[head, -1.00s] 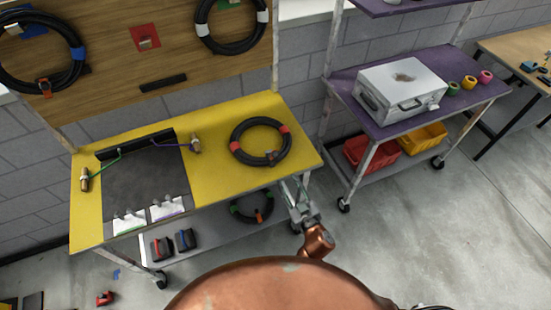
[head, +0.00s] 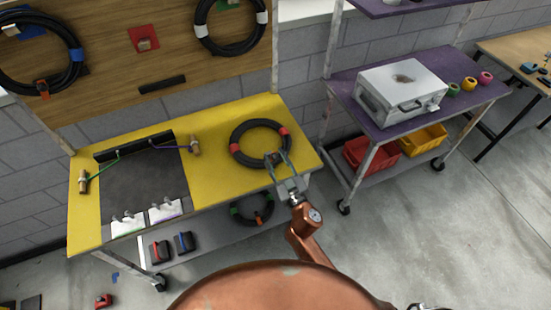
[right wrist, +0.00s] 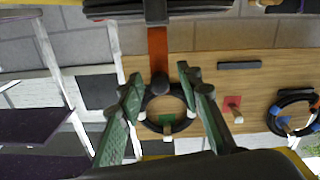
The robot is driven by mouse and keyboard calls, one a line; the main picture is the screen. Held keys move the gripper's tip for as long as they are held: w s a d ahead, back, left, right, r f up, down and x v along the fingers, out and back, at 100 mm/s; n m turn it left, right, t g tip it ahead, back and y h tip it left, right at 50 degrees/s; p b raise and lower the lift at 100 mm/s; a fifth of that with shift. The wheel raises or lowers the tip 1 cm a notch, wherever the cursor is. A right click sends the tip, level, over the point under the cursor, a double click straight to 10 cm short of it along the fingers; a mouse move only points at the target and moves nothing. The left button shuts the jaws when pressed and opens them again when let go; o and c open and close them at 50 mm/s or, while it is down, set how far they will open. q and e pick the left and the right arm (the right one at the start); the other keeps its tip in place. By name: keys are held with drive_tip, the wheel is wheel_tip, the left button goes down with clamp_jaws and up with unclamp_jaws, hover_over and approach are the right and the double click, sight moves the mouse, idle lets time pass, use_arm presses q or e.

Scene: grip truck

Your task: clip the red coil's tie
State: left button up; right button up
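The red coil (head: 258,123), a black cable ring with red bands, lies at the right end of the yellow bench top (head: 215,110). Its near edge shows at the top of the right wrist view (right wrist: 110,12). An orange-brown tie (right wrist: 158,50) with a dark end sticks out from the coil there. My right gripper (head: 277,161) is at the coil's near edge; its fingers partly hide the tie in the head view. In the wrist view its two green-padded fingers (right wrist: 165,88) are apart, on either side of the tie's end, with gaps visible. My left gripper is not in view.
A dark mat (head: 145,185) with fittings and white clips covers the bench's left part. Another coil (head: 252,212) lies on the lower shelf. More coils hang on the wooden board (head: 150,75). A purple cart (head: 440,115) with a metal box stands to the right.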

drive_tip(key=shift+c, duration=0.3)
clamp_jaws()
idle(0.3)
